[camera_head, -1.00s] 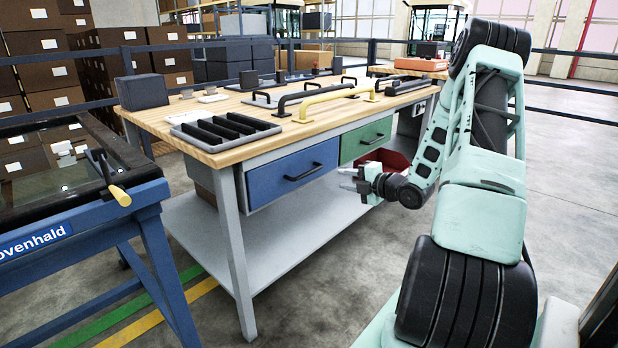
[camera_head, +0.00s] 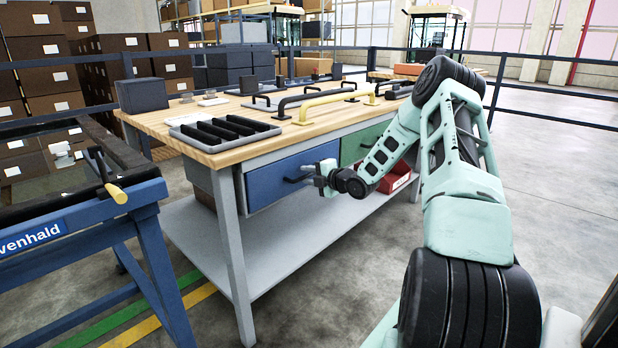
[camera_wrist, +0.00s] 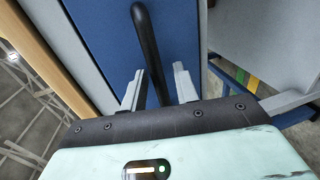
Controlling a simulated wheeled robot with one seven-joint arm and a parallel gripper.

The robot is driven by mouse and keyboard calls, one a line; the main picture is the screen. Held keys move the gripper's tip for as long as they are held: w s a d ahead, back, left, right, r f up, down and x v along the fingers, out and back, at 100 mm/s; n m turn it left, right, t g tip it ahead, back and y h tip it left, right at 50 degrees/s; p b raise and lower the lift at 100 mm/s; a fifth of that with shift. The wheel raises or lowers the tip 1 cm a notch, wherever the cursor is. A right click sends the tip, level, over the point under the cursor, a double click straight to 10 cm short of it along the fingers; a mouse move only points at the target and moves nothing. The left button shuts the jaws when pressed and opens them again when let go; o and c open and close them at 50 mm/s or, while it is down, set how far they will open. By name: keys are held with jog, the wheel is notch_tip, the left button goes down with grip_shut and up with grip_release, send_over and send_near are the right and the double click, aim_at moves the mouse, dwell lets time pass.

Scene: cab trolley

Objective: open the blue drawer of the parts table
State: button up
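The blue drawer (camera_head: 270,183) sits under the left part of the parts table top and looks closed. Its black bar handle (camera_head: 297,177) runs across its front. In the wrist view, the blue drawer front (camera_wrist: 175,40) fills the middle and the black handle (camera_wrist: 150,50) runs down toward my gripper (camera_wrist: 158,85). The two fingers are apart, with the handle's lower end between or just in front of them. I cannot tell whether they touch it.
A green drawer (camera_head: 362,143) is right of the blue one, with a red bin (camera_head: 397,180) below. The wooden tabletop (camera_head: 235,155) carries a tray of black bars (camera_head: 225,132) and a yellow handle (camera_head: 335,100). A blue trolley (camera_head: 75,230) stands left. A grey shelf (camera_head: 275,250) lies below.

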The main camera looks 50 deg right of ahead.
grip_shut()
jog(key=shift+s, duration=0.15)
jog(key=s+b, duration=0.1)
jog(key=s, duration=2.5)
grip_release()
jog(key=shift+s, duration=0.2)
